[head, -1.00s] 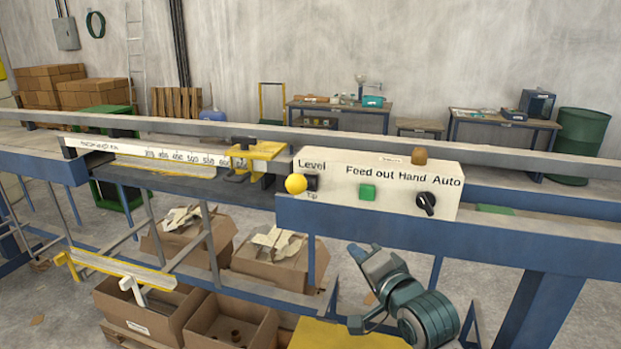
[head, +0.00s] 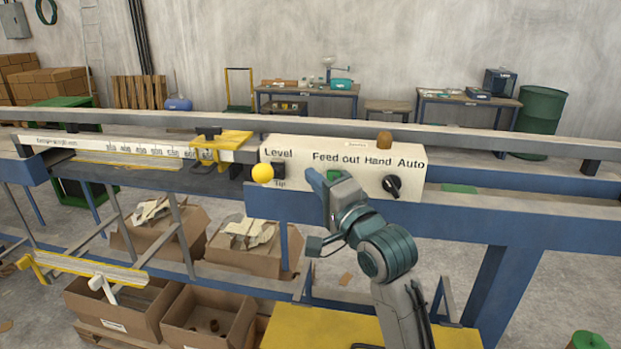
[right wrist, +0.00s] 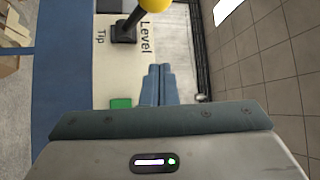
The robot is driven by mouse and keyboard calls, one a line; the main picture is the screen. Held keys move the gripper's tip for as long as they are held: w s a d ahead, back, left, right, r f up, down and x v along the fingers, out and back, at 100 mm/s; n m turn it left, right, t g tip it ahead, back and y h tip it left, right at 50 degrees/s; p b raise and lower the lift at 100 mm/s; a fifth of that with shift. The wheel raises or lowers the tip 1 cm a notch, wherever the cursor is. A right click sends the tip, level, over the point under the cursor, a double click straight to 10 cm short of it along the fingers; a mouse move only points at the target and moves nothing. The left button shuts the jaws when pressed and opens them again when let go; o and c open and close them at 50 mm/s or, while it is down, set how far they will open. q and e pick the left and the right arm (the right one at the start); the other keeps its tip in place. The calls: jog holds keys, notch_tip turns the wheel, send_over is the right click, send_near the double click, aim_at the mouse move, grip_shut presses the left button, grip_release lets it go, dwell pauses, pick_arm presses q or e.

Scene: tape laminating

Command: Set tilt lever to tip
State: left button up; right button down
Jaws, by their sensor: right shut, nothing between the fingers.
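The tilt lever has a yellow ball knob (head: 262,173) on a black mount (head: 279,170) at the left of the white control panel (head: 340,155). The label "Level" is above the mount and "Tip" below it. In the right wrist view the yellow knob (right wrist: 155,4) is cut off at the top edge, nearer the "Level" side. My right gripper (head: 316,180) is shut and empty, in front of the panel and right of the lever, apart from the knob. Its closed fingers (right wrist: 158,84) also show in the right wrist view. My left gripper is not seen.
A green button (right wrist: 121,103) lies close to my right fingers; in the head view they partly cover it. A black rotary knob (head: 392,185) is further right. A yellow clamp (head: 222,146) sits on the ruler left of the panel. The blue rail (head: 460,220) runs below.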

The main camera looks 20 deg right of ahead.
aim_at(269, 171)
jog(key=r+p+x, duration=0.1)
jog(key=p+x, duration=0.2)
jog(key=x, duration=0.5)
jog(key=a, duration=0.1)
jog(key=s+a+f+p, duration=0.1)
jog(key=s+a, duration=0.1)
jog(key=shift+s+a+f, duration=0.2)
jog(key=shift+a+f, duration=0.05)
jog(key=shift+f, duration=0.15)
